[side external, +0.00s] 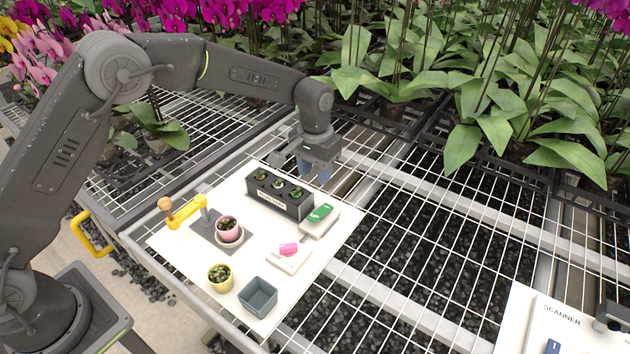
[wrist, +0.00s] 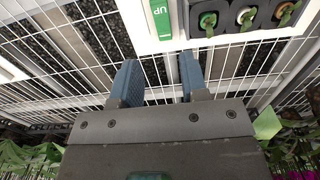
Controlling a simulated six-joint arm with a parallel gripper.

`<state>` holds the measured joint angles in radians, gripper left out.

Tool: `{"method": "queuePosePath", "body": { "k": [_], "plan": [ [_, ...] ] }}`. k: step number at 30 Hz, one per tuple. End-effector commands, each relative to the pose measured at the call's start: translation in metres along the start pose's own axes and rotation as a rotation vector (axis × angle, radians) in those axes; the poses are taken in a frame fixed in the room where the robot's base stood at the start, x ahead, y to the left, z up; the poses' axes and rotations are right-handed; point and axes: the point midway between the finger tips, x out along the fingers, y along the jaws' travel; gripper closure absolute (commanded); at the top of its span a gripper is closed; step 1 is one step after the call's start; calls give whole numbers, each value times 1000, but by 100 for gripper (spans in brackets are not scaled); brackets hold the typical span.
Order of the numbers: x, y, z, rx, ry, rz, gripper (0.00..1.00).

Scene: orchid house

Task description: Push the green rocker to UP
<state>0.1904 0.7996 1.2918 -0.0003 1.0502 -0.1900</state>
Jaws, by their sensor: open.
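The green rocker (side external: 320,212) sits on a pale housing (side external: 318,225) at the right edge of the white board, beside the black planter box. Which side is pressed down, I cannot tell. My gripper (side external: 314,172) is above and behind the rocker in the side view, apart from it. In the wrist view its two blue fingers (wrist: 160,75) are spread with nothing between them, short of the rocker's near end.
The black planter box (side external: 279,198) holds three small plants. The white board (side external: 185,258) also bears a pink switch (side external: 289,249), a grey bin (side external: 258,297), a yellow pot (side external: 220,278), a pink pot (side external: 228,230) and a yellow lever (side external: 187,212). Open wire bench lies to the right.

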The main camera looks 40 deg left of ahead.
Motion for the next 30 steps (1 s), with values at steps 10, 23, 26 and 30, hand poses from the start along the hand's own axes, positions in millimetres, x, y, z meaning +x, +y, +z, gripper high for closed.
{"method": "queuePosePath", "body": {
  "k": [10, 23, 26, 30],
  "plan": [
    [2, 0, 1, 0, -2, -1, 60],
    [49, 0, 2, 0, -5, -1, 60],
    [70, 0, 2, 0, -5, -1, 60],
    [98, 0, 2, 0, -3, -1, 60]
  ]
}}
